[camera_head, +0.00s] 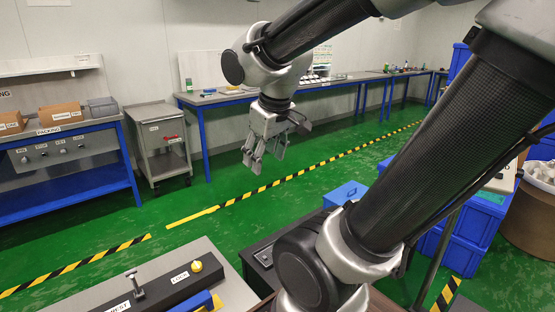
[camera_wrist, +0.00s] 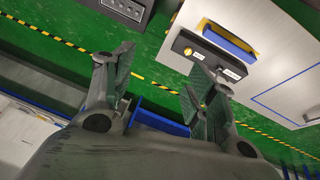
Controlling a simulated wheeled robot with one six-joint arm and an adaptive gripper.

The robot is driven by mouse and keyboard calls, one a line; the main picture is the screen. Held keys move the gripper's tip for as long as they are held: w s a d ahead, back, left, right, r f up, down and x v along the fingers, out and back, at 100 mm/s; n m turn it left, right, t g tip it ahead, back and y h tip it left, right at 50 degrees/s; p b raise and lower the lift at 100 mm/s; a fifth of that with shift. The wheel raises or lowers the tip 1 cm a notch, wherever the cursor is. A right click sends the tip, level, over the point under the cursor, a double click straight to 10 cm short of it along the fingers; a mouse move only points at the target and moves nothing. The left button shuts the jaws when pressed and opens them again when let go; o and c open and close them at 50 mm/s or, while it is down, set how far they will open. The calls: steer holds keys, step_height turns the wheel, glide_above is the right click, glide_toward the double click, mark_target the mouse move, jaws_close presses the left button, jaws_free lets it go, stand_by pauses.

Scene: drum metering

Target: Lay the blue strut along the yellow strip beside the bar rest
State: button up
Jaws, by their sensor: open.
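The blue strut (camera_wrist: 229,42) lies on the light table top in the wrist view, beside the black bar rest (camera_wrist: 206,57). In the head view the blue strut (camera_head: 201,302) and the bar rest (camera_head: 168,290) are cut off by the bottom edge. My gripper (camera_head: 263,158) is open and empty, raised well away from the table, over the green floor. Its spread fingers also show in the wrist view (camera_wrist: 160,75), partly in front of the bar rest.
The bar rest carries a yellow knob (camera_head: 196,266), a dark T-shaped post (camera_head: 135,284) and white labels. A packing bench (camera_head: 65,150), a grey cart (camera_head: 160,142) and a long blue-legged bench (camera_head: 225,97) stand behind. Blue crates (camera_head: 470,225) stand at right. Green floor is free between.

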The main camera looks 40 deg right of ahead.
steer(key=s+a+r+m+y, duration=0.1)
steer(key=s, duration=0.5)
steer(key=shift+s+a+r+m, duration=0.2)
steer(key=shift+m, duration=0.1)
stand_by(0.8)
